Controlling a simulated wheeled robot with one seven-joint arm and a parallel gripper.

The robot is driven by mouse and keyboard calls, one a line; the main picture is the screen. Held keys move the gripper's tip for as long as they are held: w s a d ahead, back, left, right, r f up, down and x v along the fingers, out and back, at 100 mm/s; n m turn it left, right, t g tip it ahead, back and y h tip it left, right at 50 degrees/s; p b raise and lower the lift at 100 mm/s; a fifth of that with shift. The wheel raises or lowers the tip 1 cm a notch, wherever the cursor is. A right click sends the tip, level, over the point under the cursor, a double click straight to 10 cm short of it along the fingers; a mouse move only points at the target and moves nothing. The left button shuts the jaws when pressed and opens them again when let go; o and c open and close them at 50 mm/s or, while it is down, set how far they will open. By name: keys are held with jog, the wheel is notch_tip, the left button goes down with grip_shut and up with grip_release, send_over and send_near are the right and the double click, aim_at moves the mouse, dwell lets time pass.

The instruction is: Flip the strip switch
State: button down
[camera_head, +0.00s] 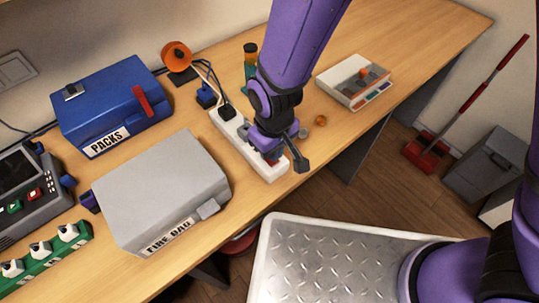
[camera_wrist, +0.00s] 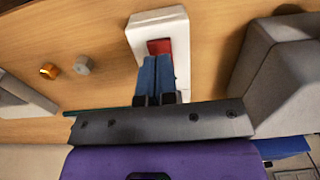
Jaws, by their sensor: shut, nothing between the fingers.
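The white power strip (camera_head: 264,171) lies on the wooden desk, with a black plug (camera_head: 227,112) in its far part. Its red rocker switch (camera_wrist: 159,46) shows near the strip's end in the wrist view. The white strip end (camera_wrist: 158,22) surrounds it. My gripper (camera_wrist: 157,62) has its two blue fingers shut together, empty, with the tips right at the switch's near edge. I cannot tell if they touch it or which way the rocker is tilted. In the head view my gripper (camera_head: 273,158) covers most of the switch.
A white device (camera_head: 354,80) sits to the right. A small orange knob (camera_head: 320,121) lies on the desk between. The desk's front edge is close to the strip.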

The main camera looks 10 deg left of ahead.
jog(key=shift+r, duration=2.55)
jog(key=shift+w+d+r, duration=0.2)
jog(key=shift+r, duration=0.05)
jog(key=w+d+r+m+t+y, duration=0.1)
jog(key=w+d+r+m, duration=0.15)
jog(key=d+r, duration=0.65)
jog(key=w+d+r+m+t+y, duration=0.15)
jog(key=w+d+r, duration=0.25)
jog(key=d+r, duration=0.45)
jog(key=s+d+r+m+t, duration=0.1)
jog(key=s+d+r+m, duration=0.1)
jog(key=d, duration=0.4)
jog(key=s+d+r+m+h, duration=0.1)
jog(key=s+d+r+m, duration=0.1)
jog(key=s+d+r, duration=0.3)
jog(key=s+d+r+m+t+h, duration=0.1)
jog(key=s+d+r+m, duration=0.1)
jog(key=s+d+r, duration=0.2)
jog(key=d, duration=0.3)
jog(key=shift+s+t, duration=0.2)
jog(key=shift+t, duration=0.15)
jog(key=shift+d+h, duration=0.1)
jog(key=shift+h, duration=0.15)
